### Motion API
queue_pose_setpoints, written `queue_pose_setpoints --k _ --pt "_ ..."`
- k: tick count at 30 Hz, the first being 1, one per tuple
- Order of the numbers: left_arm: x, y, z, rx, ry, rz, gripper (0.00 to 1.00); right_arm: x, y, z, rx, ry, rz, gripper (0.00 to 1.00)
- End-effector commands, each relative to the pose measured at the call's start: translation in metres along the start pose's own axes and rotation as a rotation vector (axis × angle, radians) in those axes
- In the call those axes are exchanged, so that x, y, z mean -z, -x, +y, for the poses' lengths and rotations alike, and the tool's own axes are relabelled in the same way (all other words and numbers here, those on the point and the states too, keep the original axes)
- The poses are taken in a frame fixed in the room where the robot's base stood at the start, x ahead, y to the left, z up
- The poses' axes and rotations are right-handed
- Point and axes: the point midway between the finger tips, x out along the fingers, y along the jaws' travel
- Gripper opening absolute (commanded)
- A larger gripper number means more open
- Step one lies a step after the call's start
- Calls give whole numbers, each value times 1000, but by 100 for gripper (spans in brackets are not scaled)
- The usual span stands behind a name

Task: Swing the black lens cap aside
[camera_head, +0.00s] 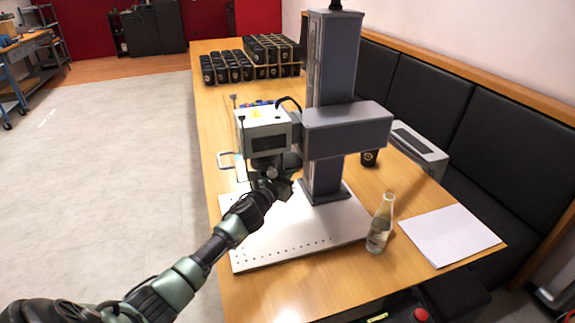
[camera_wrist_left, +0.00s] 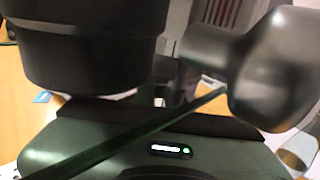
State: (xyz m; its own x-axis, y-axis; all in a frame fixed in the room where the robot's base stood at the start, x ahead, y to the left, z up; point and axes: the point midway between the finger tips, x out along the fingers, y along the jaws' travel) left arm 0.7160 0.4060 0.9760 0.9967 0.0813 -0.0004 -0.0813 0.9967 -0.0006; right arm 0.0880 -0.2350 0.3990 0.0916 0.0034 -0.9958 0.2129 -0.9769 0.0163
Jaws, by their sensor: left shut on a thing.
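The laser marker (camera_head: 347,130) stands on a white perforated base plate (camera_head: 320,235), its marking head (camera_head: 268,138) held out to the left of the column. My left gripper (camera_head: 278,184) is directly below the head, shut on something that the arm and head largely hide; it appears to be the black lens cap. In the left wrist view, a large black round part (camera_wrist_left: 85,45) of the lens or cap fills the upper left, close above my gripper. A thin dark strip crosses in front, and a grey rounded part is at the right. Where cap and lens meet cannot be told.
A glass bottle (camera_head: 380,225) and a white sheet (camera_head: 449,236) are on the table right of the plate.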

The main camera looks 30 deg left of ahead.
Motion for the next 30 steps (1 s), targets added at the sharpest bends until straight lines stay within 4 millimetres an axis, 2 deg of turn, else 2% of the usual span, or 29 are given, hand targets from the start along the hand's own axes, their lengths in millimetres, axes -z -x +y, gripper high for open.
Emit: queue_pose_setpoints --k 5,6,7,8,16,20,30 --pt "-1 0 0 -2 0 -2 0 0 0 0 -1 0 0 36" --pt "-1 0 0 -2 0 -2 23 0 0 0 -1 0 0 36" --pt "-1 0 0 -2 0 -1 31 0 0 0 -1 0 0 36" --pt "-1 0 0 -2 0 -1 34 0 0 0 -1 0 0 36" --pt "0 0 0 -3 0 -1 34 0 0 1 -1 0 0 36" --pt "1 7 1 -3 -1 0 34 0 -1 1 -1 0 0 36" --pt "2 59 0 -1 -3 1 34 -1 -7 0 -1 0 0 36"
